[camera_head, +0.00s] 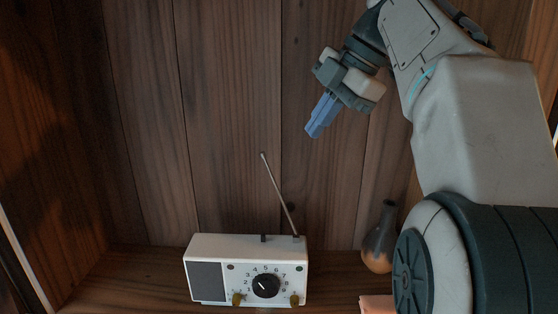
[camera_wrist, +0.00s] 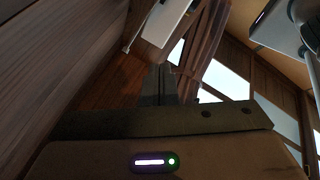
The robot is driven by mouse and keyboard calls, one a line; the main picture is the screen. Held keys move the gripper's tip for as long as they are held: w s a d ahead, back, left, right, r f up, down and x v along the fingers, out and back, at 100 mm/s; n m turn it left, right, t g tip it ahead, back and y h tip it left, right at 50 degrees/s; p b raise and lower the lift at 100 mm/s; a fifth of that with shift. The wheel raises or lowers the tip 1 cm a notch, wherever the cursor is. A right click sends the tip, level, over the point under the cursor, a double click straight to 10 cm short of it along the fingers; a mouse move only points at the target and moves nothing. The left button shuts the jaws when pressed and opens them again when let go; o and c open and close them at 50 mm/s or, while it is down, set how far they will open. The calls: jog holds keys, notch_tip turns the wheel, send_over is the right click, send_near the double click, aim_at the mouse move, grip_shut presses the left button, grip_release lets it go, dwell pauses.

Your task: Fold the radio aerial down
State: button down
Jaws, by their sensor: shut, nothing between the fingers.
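A white radio (camera_head: 247,271) with a dark speaker panel at its left and a round black dial stands on a wooden shelf. Its thin metal aerial (camera_head: 279,194) rises from the top right of the case and leans up to the left. My gripper (camera_head: 313,133) is shut and empty, up to the right of the aerial tip and apart from it. In the wrist view, my gripper fingers (camera_wrist: 166,84) point towards a white box-like thing (camera_wrist: 166,20), seemingly the radio, with a thin light rod (camera_wrist: 136,28) beside it, likely the aerial.
A dark, narrow-necked vase (camera_head: 380,240) stands on the shelf to the right of the radio. A pinkish object (camera_head: 376,304) shows partly at the bottom edge. A wooden back wall (camera_head: 230,120) lies behind. The shelf left of the radio is clear.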

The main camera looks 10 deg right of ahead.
jog(key=w+a+f+p, duration=0.1)
jog(key=w+a+f, duration=0.4)
jog(key=f, duration=0.4)
jog(key=shift+w+a+f, duration=0.15)
jog(key=shift+w, duration=0.55)
